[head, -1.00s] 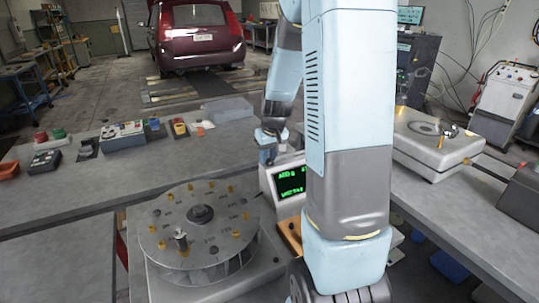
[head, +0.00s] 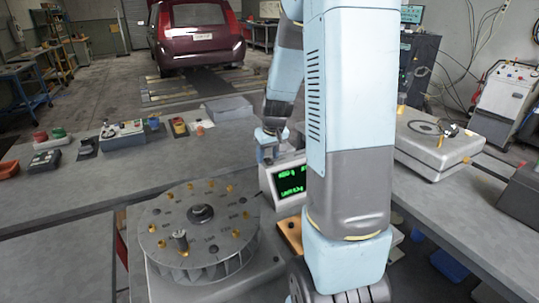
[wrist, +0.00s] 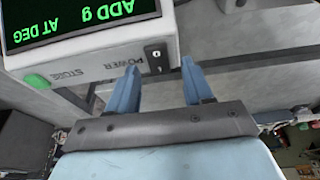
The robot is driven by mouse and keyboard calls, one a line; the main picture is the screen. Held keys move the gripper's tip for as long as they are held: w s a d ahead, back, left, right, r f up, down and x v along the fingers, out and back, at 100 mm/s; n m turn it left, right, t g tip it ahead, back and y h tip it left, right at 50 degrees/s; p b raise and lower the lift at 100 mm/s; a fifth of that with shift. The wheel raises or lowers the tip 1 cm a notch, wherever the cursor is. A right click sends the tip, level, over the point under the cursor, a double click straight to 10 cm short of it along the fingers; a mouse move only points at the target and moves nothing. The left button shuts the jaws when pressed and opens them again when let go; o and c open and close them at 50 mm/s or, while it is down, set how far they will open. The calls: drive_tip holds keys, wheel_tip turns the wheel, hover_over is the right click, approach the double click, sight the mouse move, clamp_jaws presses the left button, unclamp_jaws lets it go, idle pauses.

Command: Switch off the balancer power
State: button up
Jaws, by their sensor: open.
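The balancer's display box (head: 284,187) stands behind the balancer rotor (head: 158,213), partly covered by my arm. Its screen is lit with green text. In the wrist view the box (wrist: 90,65) appears upside down at the top, with a green STORE button (wrist: 37,82) and the word POWER beside a black rocker switch (wrist: 157,57). The rocker carries white marks; which side is pressed I cannot tell. My gripper (wrist: 160,66) is open and empty, its blue fingertips on either side of the switch in the picture. Contact is not clear. In the head view my gripper (head: 267,148) is just behind the box.
A control box with buttons (head: 122,135) and several small items line the bench (head: 60,190) on the left. A grey case (head: 228,108) lies behind my gripper. A flat scale-like unit (head: 438,148) stands on the right bench. A red van (head: 195,45) is far back.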

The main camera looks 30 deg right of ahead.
drive_tip(key=v, duration=1.3)
drive_tip(key=shift+r, duration=0.25)
drive_tip(key=s+a+r, duration=0.2)
drive_tip(key=s+a, duration=0.2)
drive_tip(key=s, duration=0.3)
drive_tip(key=s+a+r+t, duration=0.1)
drive_tip(key=s+a+r, duration=0.2)
drive_tip(key=s, duration=0.4)
drive_tip(key=s+a+r+t, duration=0.1)
drive_tip(key=s+a+r, duration=0.1)
drive_tip(key=s+a, duration=0.3)
drive_tip(key=shift+s+r, duration=0.35)
drive_tip(key=shift+s, duration=0.55)
